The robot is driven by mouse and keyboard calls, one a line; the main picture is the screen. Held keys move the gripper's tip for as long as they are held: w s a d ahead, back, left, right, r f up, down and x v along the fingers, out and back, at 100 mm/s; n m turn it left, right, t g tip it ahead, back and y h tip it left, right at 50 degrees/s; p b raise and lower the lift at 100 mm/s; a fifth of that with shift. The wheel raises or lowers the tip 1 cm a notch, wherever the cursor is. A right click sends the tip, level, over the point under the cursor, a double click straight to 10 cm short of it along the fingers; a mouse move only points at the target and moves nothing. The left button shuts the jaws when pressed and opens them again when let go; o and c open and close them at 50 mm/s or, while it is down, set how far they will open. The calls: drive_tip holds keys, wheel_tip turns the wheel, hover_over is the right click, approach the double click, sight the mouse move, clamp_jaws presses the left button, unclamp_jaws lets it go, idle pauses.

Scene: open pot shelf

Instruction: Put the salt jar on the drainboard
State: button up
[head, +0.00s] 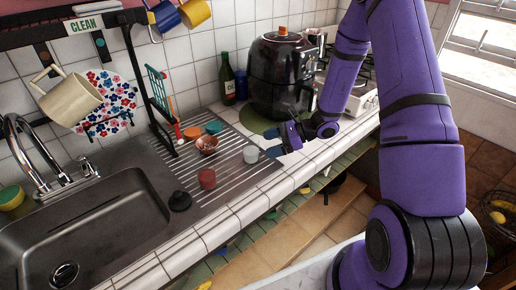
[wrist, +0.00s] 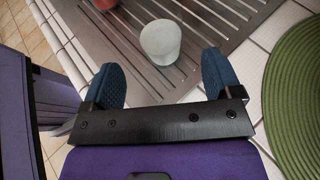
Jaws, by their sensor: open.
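A small whitish jar (head: 251,154), probably the salt jar though no label shows, stands upright at the right end of the ridged metal drainboard (head: 232,170). In the wrist view the whitish jar (wrist: 160,42) is beyond the fingertips, roughly midway between them, on the drainboard (wrist: 205,70). My gripper (head: 281,143) is to the right of the jar in the head view, low over the counter. In the wrist view my gripper (wrist: 158,78) has its two blue fingers wide apart with nothing between them. It appears apart from the jar.
A red jar (head: 207,178), a patterned bowl (head: 207,144), orange (head: 192,132) and teal (head: 213,127) round pieces and a black piece (head: 180,200) are also on or beside the drainboard. A black air fryer (head: 280,75) stands behind on a green mat (wrist: 295,95). The sink (head: 95,225) is left.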

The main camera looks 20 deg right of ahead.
drive_tip(key=v, duration=0.5)
drive_tip(key=shift+d+r, duration=0.1)
drive_tip(key=s+a+r+n+g+h, duration=0.25)
drive_tip(key=s+r+n, duration=0.3)
drive_tip(key=r, duration=0.45)
drive_tip(key=s+a+r+n+g+h, duration=0.25)
drive_tip(key=s+a+r+n, duration=0.2)
drive_tip(key=r+n, duration=0.35)
drive_tip(key=s+d+r+n+t+h, duration=0.2)
drive_tip(key=s+r+n+t+h, duration=0.4)
drive_tip(key=s+r, duration=0.8)
drive_tip(key=shift+s+d+n+h, duration=0.35)
drive_tip(key=shift+s+n+h, duration=0.45)
drive_tip(key=shift+s+n, duration=0.35)
drive_tip(key=shift+f, duration=0.1)
